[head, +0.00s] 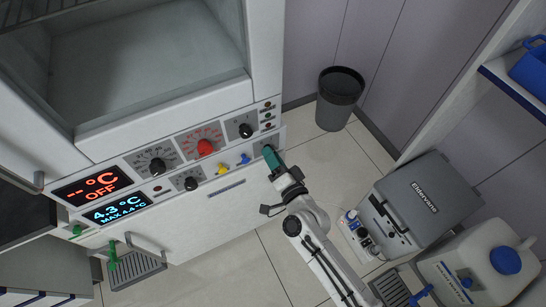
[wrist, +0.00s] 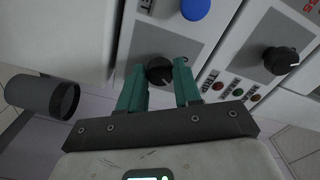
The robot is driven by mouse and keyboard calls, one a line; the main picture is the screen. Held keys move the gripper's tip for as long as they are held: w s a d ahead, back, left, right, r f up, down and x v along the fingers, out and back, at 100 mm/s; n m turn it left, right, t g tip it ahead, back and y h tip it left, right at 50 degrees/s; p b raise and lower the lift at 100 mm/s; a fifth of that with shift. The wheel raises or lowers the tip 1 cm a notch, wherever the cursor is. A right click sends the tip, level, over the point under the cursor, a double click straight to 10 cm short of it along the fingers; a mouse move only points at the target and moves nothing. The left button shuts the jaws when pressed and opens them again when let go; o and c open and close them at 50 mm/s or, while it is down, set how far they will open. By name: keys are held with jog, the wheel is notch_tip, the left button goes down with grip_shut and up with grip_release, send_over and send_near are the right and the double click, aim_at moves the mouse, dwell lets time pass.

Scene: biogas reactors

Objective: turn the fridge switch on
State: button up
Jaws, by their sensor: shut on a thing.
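A white cabinet (head: 205,212) with a control panel stands at the left in the head view. My gripper (head: 269,153) is at the lower right end of this panel. In the wrist view its teal fingers are shut on a round black knob (wrist: 159,70), one on each side. The head view hides this knob behind the fingers. A blue knob (head: 244,158) is just left of it. The upper display (head: 91,185) shows dashes and OFF in red. The lower display (head: 117,208) shows 4.3°C in blue. I cannot read a label for the held knob.
Another black knob (head: 246,130), a red knob (head: 205,147) and a yellow knob (head: 222,169) are close by on the panel. A dark bin (head: 340,98) stands by the wall. A grey box (head: 412,208) and a white canister (head: 480,262) are at the right.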

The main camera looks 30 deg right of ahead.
dwell(0.3)
jog(key=o, duration=1)
jog(key=shift+o, duration=0.2)
jog(key=shift+s, duration=0.1)
jog(key=s+b, duration=0.1)
jog(key=s, duration=0.9)
jog(key=shift+s+b, duration=0.35)
jog(key=shift+b, duration=0.05)
jog(key=shift+a, duration=0.1)
